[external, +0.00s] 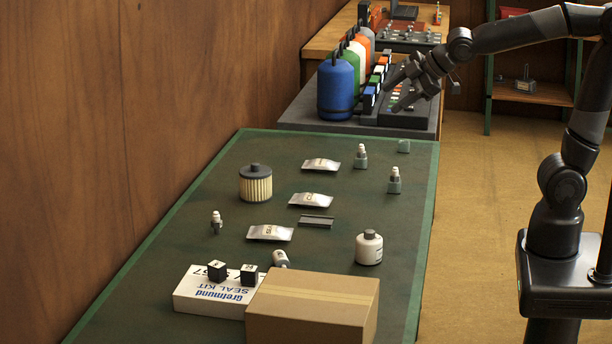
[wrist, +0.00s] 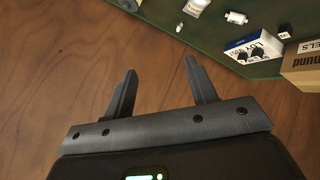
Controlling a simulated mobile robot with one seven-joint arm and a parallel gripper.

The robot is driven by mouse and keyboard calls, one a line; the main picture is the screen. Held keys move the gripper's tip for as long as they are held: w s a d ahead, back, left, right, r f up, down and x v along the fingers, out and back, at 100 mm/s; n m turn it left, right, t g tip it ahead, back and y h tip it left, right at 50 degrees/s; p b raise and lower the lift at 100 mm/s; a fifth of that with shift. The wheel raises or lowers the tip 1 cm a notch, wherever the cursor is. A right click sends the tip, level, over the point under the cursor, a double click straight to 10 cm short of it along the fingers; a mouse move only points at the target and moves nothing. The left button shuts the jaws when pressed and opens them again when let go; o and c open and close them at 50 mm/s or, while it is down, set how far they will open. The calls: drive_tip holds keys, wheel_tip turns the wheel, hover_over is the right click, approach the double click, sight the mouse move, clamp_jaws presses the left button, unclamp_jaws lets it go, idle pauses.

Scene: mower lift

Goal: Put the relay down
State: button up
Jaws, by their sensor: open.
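Two small black cubes with pale marks on top, which may be relays, sit on the white seal kit box (external: 205,298): one on the left (external: 217,270) and one on the right (external: 249,274). Dark cubes (wrist: 254,56) also show by the white box in the wrist view. My gripper (external: 393,97) is far from them, up at the back right by the grey bench. In the wrist view my gripper (wrist: 160,66) has its two fingers spread, with nothing between them.
A cardboard box (external: 312,308) stands at the green table's front. A ribbed filter (external: 256,184), a white bottle (external: 369,248), silver packets (external: 270,232) and small parts lie about. Coloured bottles (external: 337,90) stand on the grey bench. A wooden wall (external: 90,120) bounds the left.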

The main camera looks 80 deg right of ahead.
drive_tip(key=s+a+f+m+g, duration=0.1)
drive_tip(key=s+m, duration=0.1)
drive_tip(key=s, duration=0.4)
drive_tip(key=s+a+f+m+g, duration=0.1)
drive_tip(key=s+f+m, duration=0.1)
drive_tip(key=s, duration=0.4)
drive_tip(key=s+a+f+m+g+y, duration=0.1)
drive_tip(key=s+a+f+m+g, duration=0.1)
drive_tip(key=s, duration=0.5)
drive_tip(key=shift+f+m, duration=0.2)
drive_tip(key=shift+m, duration=0.7)
